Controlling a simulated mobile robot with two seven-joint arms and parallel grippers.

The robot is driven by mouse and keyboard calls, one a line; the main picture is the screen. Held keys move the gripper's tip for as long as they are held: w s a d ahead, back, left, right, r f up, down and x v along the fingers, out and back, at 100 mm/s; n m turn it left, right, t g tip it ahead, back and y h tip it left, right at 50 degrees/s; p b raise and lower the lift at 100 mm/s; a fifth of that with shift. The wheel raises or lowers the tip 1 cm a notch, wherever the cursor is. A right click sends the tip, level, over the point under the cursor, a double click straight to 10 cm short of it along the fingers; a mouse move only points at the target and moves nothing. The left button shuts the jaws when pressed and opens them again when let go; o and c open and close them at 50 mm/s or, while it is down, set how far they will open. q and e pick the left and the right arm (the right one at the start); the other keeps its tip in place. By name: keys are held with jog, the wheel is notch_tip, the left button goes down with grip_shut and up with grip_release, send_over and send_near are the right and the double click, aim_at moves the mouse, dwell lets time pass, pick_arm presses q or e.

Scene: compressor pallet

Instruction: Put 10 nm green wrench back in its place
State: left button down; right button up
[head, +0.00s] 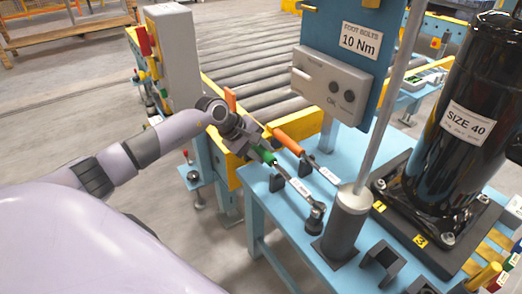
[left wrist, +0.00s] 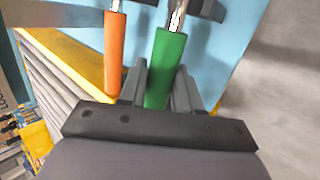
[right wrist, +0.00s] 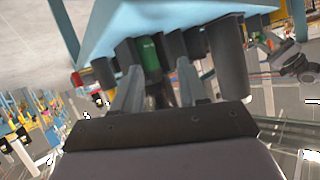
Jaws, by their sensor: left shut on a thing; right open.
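The green-handled wrench (head: 290,178) lies over the blue table on dark holders, its head toward the front near the grey post. My left gripper (head: 254,146) is shut on its green handle, which shows between the fingers in the left wrist view (left wrist: 165,68). An orange-handled wrench (head: 291,142) lies beside it, apart from my fingers; its handle also shows in the left wrist view (left wrist: 115,55). My right gripper (right wrist: 155,85) is open, below the edge of the blue table, and does not show in the head view. A green piece (right wrist: 149,55) shows beyond its fingers.
A blue panel with a "10 Nm" label (head: 360,40) and a grey box stands behind the wrenches. A grey post (head: 345,222) rises close to the green wrench's head. A black compressor (head: 458,125) stands at the right. A roller conveyor (head: 250,65) runs behind.

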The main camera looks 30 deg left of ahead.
pick_arm(q)
jog(key=shift+f+b, duration=0.8)
pick_arm(e)
jog(key=shift+f, duration=0.85)
pick_arm(q)
jog(key=c, duration=0.7)
grip_release()
